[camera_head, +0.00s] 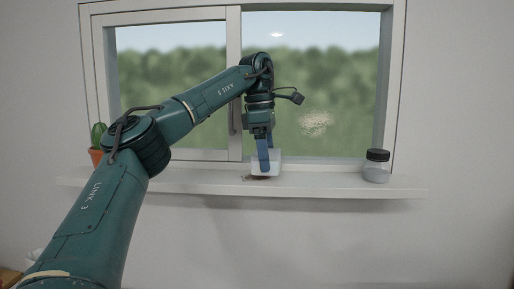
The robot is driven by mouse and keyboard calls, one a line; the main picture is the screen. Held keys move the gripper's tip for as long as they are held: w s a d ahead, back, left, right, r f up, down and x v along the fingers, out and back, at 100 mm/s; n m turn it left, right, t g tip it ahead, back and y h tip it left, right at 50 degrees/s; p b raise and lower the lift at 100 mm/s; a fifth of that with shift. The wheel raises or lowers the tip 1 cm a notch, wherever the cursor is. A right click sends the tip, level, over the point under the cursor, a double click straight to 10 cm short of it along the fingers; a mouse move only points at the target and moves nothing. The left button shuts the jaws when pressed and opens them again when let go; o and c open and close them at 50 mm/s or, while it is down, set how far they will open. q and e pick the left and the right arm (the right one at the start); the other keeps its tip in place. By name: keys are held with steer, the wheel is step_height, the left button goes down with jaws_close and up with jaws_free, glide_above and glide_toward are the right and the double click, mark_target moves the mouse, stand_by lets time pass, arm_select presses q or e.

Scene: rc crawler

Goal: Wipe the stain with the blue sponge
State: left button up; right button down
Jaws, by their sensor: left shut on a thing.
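The stain (316,123) is a pale beige smear on the right window pane. My left gripper (262,138) points down over the middle of the sill, left of and below the stain. It is shut on the blue sponge (265,160), which shows as a narrow blue shape, partly hard to tell from the fingers. The sponge's lower end is in front of or in a small white holder (276,166) on the sill; I cannot tell which. The sponge is apart from the stain. My right gripper is not in view.
The white sill (340,187) runs below the window. A clear jar with a black lid (376,166) stands at its right. A potted cactus (97,143) stands at the left, partly behind my arm. Small dark reddish bits (256,178) lie by the holder. The sill between holder and jar is clear.

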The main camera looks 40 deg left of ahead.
mark_target(275, 152)
arm_select(q)
steer(key=shift+w+d, duration=0.4)
steer(key=shift+d, duration=0.05)
steer(key=shift+r+p, duration=0.5)
steer(key=shift+r, duration=2.45)
steer(key=shift+r, duration=1.5)
steer(key=shift+s+f, duration=0.1)
